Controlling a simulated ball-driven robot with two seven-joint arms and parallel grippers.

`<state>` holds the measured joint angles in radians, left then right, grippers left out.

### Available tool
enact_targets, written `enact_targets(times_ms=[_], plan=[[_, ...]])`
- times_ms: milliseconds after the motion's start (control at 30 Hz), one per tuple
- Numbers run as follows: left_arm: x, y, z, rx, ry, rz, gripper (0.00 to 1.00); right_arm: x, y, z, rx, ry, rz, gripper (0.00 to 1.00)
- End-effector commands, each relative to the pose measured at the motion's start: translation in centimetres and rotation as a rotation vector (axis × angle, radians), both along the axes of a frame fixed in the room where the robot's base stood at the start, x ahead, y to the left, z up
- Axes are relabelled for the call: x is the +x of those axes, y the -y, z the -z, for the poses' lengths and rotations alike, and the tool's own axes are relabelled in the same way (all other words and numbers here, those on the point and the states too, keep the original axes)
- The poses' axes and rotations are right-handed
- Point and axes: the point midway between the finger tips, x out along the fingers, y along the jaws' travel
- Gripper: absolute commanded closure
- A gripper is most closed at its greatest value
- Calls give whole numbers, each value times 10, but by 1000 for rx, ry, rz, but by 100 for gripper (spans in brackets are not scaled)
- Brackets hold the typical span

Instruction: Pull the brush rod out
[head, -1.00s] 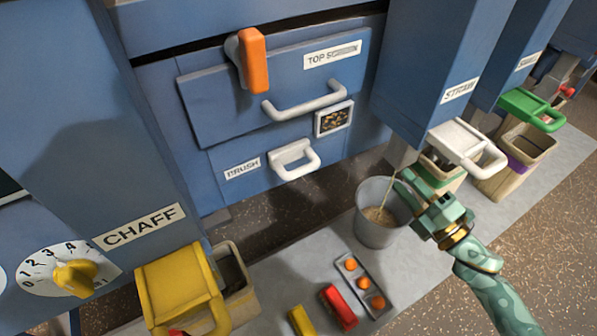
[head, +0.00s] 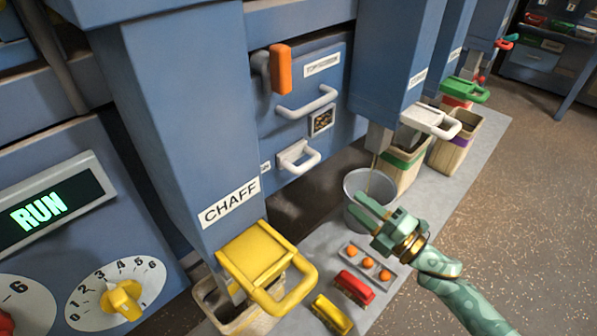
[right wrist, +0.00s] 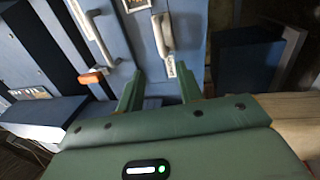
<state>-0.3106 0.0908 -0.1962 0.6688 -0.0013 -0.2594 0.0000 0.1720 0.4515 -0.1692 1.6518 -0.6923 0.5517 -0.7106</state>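The brush rod's white handle (head: 298,157) sits on the blue front panel under the top screen drawer, its label mostly hidden by the chaff chute. It also shows in the right wrist view (right wrist: 162,35), ahead of the fingers and apart from them. My right gripper (head: 366,205) is in front of the grey bucket, to the right of and nearer than the handle. Its two green fingers (right wrist: 158,90) are spread with nothing between them. My left gripper is not in view.
The chaff chute (head: 165,110) with its yellow handle stands left of the brush handle. The grey bucket (head: 352,184), a tray with orange balls (head: 368,262), a red block (head: 354,287) and a yellow block (head: 331,314) are on the floor mat. An orange-handled lever (head: 280,69) sits above.

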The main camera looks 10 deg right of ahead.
Motion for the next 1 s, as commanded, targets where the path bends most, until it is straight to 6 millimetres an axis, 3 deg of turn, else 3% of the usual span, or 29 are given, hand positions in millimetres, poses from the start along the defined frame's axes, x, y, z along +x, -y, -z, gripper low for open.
enact_targets(times_ms=[167,600,800,1000], plan=[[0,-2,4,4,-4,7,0,20,-13,-3,0,2,-1,64],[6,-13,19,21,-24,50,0,108,-71,-20,0,-1,0,64],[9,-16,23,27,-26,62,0,128,-84,-26,0,-1,0,64],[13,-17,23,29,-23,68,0,132,-87,-28,0,0,0,64]])
